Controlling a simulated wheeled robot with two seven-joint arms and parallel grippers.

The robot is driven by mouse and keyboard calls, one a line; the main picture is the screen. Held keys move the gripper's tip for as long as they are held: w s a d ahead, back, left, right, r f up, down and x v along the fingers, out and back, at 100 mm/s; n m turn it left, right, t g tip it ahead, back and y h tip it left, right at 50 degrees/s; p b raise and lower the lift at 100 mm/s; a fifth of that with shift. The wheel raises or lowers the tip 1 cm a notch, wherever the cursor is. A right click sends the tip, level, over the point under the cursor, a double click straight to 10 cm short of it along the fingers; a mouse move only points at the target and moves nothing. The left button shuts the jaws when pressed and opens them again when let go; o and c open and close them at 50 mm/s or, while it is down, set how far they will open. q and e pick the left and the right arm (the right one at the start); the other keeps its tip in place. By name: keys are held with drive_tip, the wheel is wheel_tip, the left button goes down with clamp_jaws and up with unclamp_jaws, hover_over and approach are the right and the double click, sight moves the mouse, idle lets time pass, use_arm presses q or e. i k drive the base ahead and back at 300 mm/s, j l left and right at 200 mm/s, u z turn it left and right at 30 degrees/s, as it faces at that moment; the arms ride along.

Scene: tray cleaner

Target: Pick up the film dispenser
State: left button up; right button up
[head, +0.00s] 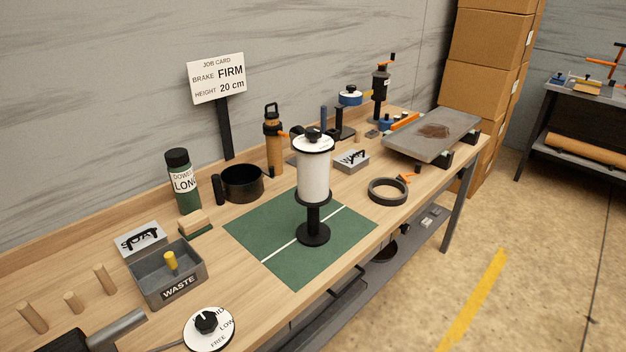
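The film dispenser (313,178) stands upright near the middle of the head view. It has a white film roll between black discs, a black post and a round black base. A white dial plate with a black knob caps it. The base rests on a green mat (262,225) with a white line across it.
A job card (217,78) reads brake FIRM, height 20 cm. An orange-brown bottle (274,150) and black pot (243,185) stand behind the dispenser. A black ring (388,191) lies to its right. A waste bin (168,280) and dial (209,328) are front left.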

sight(313, 192)
drive_tip(key=u, duration=0.35)
drive_tip(key=i+l+u, duration=0.15)
drive_tip(key=l+u, duration=0.3)
drive_tip(key=i+l+u, duration=0.1)
drive_tip(key=l+u, duration=0.35)
